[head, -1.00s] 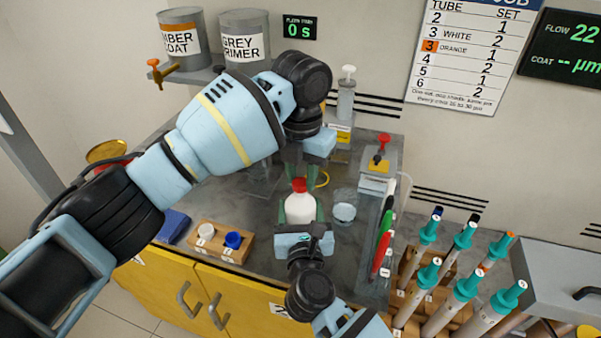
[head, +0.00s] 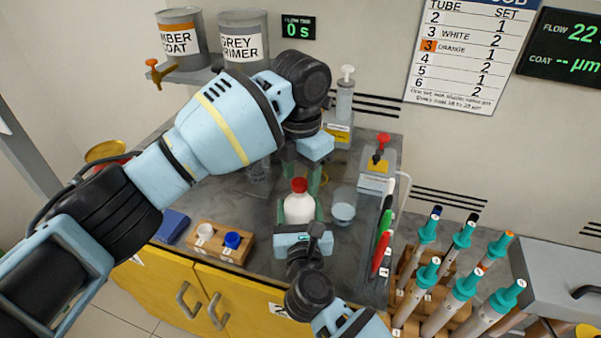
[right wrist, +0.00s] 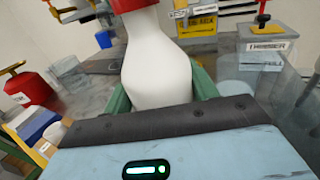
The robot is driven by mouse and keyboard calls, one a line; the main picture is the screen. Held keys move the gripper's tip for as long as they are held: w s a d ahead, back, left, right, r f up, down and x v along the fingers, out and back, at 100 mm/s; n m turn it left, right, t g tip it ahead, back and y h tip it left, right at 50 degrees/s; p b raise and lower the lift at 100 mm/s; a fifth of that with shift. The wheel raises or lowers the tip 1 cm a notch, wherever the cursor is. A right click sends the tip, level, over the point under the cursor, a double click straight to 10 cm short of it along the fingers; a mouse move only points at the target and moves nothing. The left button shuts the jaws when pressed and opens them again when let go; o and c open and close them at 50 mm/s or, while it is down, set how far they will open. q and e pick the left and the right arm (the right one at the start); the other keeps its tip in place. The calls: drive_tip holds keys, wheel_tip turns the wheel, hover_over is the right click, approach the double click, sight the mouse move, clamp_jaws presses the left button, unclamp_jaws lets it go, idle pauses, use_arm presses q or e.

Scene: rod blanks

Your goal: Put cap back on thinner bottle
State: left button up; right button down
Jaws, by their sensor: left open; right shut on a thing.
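The white bottle (head: 299,208) stands upright between the green fingers of my right gripper (head: 299,212), which is shut on it. A red cap (head: 299,185) sits on the bottle's neck. In the right wrist view the white bottle (right wrist: 155,62) fills the middle, with the red cap (right wrist: 132,5) cut off by the top edge. My left gripper (head: 304,170) points down, just behind and above the cap. It is open, its green fingers apart and clear of the cap; the arm partly hides them.
A clear cup (head: 343,207) stands right of the bottle. A grey box with a red knob (head: 377,182) and several pens (head: 384,235) are farther right. A wooden block with a white and a blue cap (head: 222,250) lies at left.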

use_arm(q)
drive_tip(key=shift+r, duration=2.2)
drive_tip(key=shift+c, duration=0.3)
